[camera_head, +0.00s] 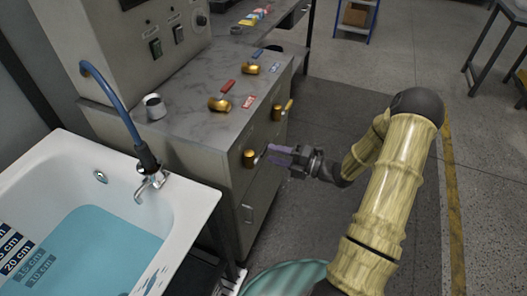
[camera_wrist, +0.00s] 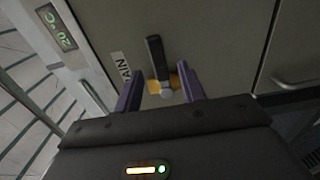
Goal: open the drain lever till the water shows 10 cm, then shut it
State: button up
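The drain lever has a brass body (camera_head: 249,158) on the cabinet front and a dark handle (camera_wrist: 156,58). In the wrist view a partly covered label reading "AIN" (camera_wrist: 121,67) is beside it. My gripper (camera_head: 272,153) is at the lever, its purple fingers (camera_wrist: 160,87) open, one on each side of the brass body. I cannot tell whether either finger touches it. The white bathtub (camera_head: 190,205) holds blue water (camera_head: 105,250). On its scale (camera_head: 20,252) the 20 cm mark looks clear of the water; the 15 cm and 10 cm marks look submerged.
A second brass valve with a yellow handle (camera_head: 289,105) is on the cabinet front to the right. A red-handled valve (camera_head: 222,97) and other parts lie on the marble top (camera_head: 190,125). A faucet (camera_head: 150,177) stands on the tub rim. Floor to the right is open.

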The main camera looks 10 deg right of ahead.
aim_at(264, 149)
jog(key=shift+x, duration=2.3)
grip_shut()
